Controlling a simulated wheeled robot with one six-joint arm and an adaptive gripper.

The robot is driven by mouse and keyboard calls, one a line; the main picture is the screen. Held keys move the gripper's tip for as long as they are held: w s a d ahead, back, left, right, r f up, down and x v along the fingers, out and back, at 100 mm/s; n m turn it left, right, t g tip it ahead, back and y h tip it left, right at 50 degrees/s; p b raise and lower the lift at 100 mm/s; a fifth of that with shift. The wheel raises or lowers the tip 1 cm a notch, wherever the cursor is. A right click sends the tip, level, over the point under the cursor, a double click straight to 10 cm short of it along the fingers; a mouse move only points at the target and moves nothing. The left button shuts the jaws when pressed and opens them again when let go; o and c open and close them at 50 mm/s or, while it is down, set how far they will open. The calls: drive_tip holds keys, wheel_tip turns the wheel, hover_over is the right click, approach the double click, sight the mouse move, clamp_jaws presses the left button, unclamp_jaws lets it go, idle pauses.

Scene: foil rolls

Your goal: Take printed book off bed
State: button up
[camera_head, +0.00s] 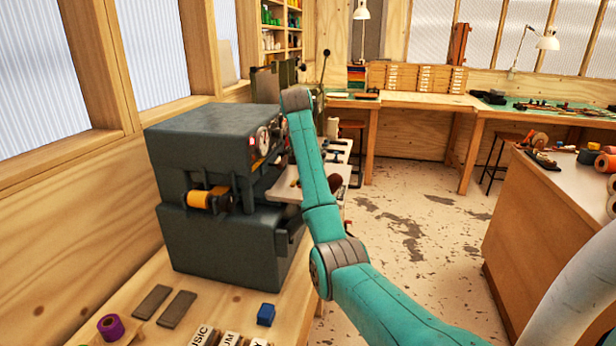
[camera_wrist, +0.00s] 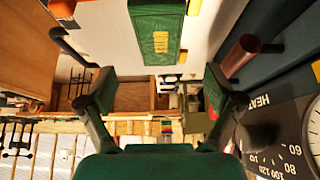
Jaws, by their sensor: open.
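The printed book (camera_wrist: 140,38) has a green cover with gold lines of print. In the wrist view it lies at the top centre on the pale bed (camera_wrist: 205,40), with its far end cut off by the frame. My gripper (camera_wrist: 158,82) is open and empty, one finger to each side of the picture. The book's near edge shows ahead of the gap between the fingers, apart from both. In the head view the pale bed (camera_head: 338,172) juts from the grey press (camera_head: 215,235); my arm hides my gripper, and I cannot make out the book.
A dial marked HEAT (camera_wrist: 280,140) and a brown-ended handle (camera_wrist: 241,54) are close on the right in the wrist view. In the head view an orange foil roll (camera_head: 203,199) hangs on the press. A blue block (camera_head: 266,314) lies on the bench. The floor at centre right is clear.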

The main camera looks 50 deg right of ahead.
drive_tip(key=shift+x, duration=3.35)
drive_tip(key=c, duration=1.3)
drive_tip(key=shift+o, duration=0.2)
